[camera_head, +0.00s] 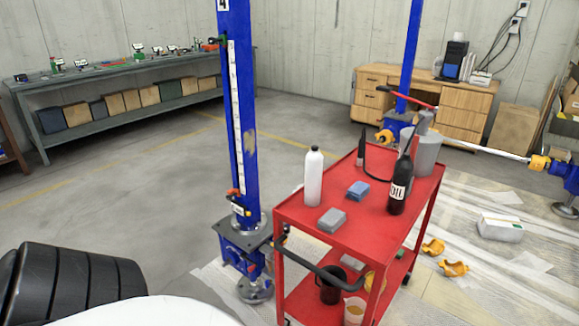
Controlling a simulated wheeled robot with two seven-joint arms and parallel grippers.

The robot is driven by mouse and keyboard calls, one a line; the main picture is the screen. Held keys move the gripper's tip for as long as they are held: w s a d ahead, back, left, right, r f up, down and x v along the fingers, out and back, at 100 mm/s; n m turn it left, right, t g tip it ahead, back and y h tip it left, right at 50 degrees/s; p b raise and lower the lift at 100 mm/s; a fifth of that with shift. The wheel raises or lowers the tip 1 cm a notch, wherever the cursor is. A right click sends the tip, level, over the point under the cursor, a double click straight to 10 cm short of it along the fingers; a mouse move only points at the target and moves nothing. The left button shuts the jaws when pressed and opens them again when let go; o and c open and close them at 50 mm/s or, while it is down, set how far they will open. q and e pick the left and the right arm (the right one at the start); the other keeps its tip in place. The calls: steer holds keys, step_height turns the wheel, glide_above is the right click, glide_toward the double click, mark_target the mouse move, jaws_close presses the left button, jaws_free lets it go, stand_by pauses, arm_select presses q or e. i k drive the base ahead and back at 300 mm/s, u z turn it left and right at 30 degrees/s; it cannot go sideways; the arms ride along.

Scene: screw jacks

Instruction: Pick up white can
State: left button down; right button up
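A white can (313,180) with a dark cap stands upright on the top of the red cart (290,210), near its left edge. It is fully visible and nothing touches it. Neither of my grippers is in view, so I cannot see whether they are open or shut.
On the cart's top are a grey block (331,220), a blue block (358,191), a black oil bottle (398,188) and a grey pump can (426,153). A blue screw-jack post (243,110) stands just left of the cart. Open floor (130,195) lies farther left.

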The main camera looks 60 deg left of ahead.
mark_target(314, 160)
steer(key=u, duration=1.8)
